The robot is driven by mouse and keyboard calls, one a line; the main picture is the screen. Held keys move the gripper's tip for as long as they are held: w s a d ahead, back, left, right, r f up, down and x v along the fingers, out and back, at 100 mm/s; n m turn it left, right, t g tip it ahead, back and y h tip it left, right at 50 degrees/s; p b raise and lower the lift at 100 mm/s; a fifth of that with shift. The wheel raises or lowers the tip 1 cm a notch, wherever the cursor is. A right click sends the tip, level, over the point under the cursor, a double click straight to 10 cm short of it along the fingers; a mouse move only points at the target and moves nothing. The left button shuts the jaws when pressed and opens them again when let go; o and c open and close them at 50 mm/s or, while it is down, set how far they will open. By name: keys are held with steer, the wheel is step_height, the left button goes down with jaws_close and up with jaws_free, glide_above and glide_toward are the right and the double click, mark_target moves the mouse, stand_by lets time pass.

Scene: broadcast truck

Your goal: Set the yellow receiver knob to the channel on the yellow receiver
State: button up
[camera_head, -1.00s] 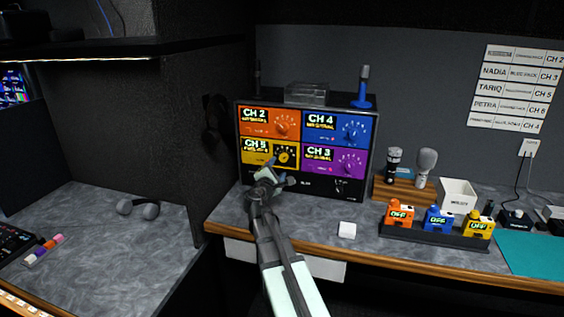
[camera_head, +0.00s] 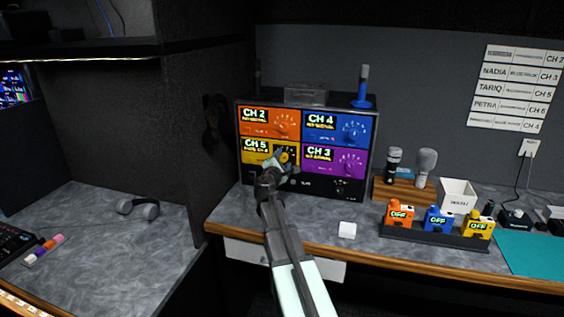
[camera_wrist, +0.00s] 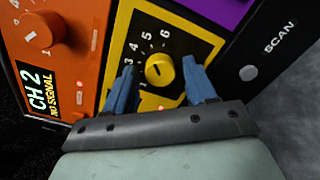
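The yellow receiver (camera_head: 246,159) is the lower-left panel of the receiver rack and its display reads CH 5; the smaller line under it is too small to read. It also shows in the wrist view (camera_wrist: 117,52), with a black dial numbered around the yellow receiver knob (camera_wrist: 159,69). The knob is round with a dark mark on its face. My gripper (camera_head: 281,160) is in front of this panel and partly covers the knob in the head view. In the wrist view my gripper (camera_wrist: 160,76) is open, one blue finger on each side of the knob, with gaps visible.
The orange receiver (camera_head: 268,122), blue receiver (camera_head: 337,128) and purple receiver (camera_head: 334,161) adjoin the yellow one. A wall list (camera_head: 515,87) pairs names with channels. Orange, blue and yellow packs showing OFF stand in a dark tray (camera_head: 433,241). A white block (camera_head: 347,230) lies on the desk.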

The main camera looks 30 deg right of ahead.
steer(key=c, duration=0.9)
steer(key=shift+m, duration=2.9)
steer(key=o, duration=1)
steer(key=shift+o, duration=0.2)
